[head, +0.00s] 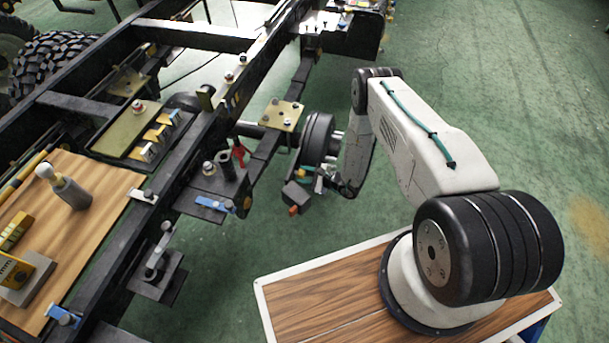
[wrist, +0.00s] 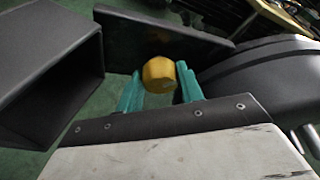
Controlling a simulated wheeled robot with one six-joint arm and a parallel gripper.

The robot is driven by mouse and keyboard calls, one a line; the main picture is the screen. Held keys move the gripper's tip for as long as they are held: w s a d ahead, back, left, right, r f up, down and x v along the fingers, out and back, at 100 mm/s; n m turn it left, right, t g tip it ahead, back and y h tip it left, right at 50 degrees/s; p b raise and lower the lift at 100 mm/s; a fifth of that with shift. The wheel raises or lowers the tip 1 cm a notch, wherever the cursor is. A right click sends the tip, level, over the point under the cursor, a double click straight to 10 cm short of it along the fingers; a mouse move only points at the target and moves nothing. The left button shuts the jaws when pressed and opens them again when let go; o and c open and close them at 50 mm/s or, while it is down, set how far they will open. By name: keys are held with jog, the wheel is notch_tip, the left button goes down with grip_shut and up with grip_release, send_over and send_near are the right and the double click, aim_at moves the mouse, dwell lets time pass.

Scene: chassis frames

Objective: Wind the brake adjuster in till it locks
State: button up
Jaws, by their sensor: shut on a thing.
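The brake adjuster, a yellow faceted knob (wrist: 158,74), shows in the wrist view between the two teal fingers of my gripper (wrist: 160,80). My gripper is shut on it. The knob's far side and any shaft behind it are hidden. In the head view my gripper (head: 312,176) is beside the dark round brake drum (head: 317,138) at the end of the axle. The knob cannot be made out for certain there. The drum's dark curved side also shows at the right of the wrist view (wrist: 262,88).
A dark hollow box-shaped part (wrist: 50,75) and a dark plate (wrist: 165,38) are close around my gripper. Green floor is clear at the right.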

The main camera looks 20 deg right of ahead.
jog(key=m+g+y, duration=0.1)
jog(key=m, duration=0.1)
jog(key=m+g+y, duration=0.1)
jog(key=m+g, duration=0.1)
jog(key=m, duration=0.1)
jog(key=m+g+y, duration=0.1)
jog(key=m, duration=0.2)
jog(key=shift+w+d+g, duration=0.3)
dwell(0.6)
jog(key=o, duration=1)
jog(key=v, duration=0.7)
jog(key=shift+d, duration=0.4)
jog(key=shift+s, duration=0.1)
